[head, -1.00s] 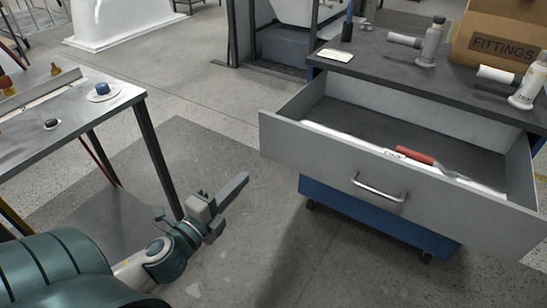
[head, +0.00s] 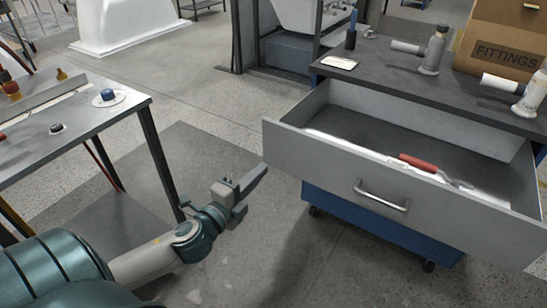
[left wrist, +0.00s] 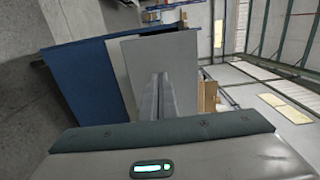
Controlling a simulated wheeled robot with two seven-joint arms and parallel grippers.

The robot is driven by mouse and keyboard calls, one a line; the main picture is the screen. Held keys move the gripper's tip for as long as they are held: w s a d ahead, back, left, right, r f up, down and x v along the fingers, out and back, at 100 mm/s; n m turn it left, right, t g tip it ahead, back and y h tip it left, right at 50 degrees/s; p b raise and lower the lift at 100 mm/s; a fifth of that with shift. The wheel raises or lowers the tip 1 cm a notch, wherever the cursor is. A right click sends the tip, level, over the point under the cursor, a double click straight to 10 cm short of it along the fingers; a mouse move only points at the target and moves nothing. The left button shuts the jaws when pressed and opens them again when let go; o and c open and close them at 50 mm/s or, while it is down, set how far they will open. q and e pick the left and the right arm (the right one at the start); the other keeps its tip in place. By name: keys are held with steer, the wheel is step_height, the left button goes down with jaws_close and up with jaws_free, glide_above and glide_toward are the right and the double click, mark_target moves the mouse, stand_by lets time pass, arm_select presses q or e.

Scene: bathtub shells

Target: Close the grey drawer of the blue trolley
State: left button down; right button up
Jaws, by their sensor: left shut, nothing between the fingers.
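The grey drawer (head: 400,190) of the blue trolley (head: 375,225) stands pulled far out in the head view. Its front has a silver bar handle (head: 382,196). A red-handled tool (head: 430,166) and a white strip lie inside. My left gripper (head: 256,178) is shut and empty, just left of the drawer front's left end; I cannot tell whether it touches. In the left wrist view the shut fingers (left wrist: 161,97) point toward the grey drawer front (left wrist: 140,62), with the blue trolley side (left wrist: 88,75) beside it. My right gripper is not in view.
The trolley's dark top (head: 400,85) holds grey and white bottles and a cardboard box (head: 500,45) marked FITTINGS. A metal table (head: 75,135) stands at the left. Open concrete floor (head: 225,130) lies between table and trolley.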

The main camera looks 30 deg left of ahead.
mark_target(281, 151)
arm_select(q)
steer(key=w, duration=0.5)
steer(key=shift+w, duration=1.15)
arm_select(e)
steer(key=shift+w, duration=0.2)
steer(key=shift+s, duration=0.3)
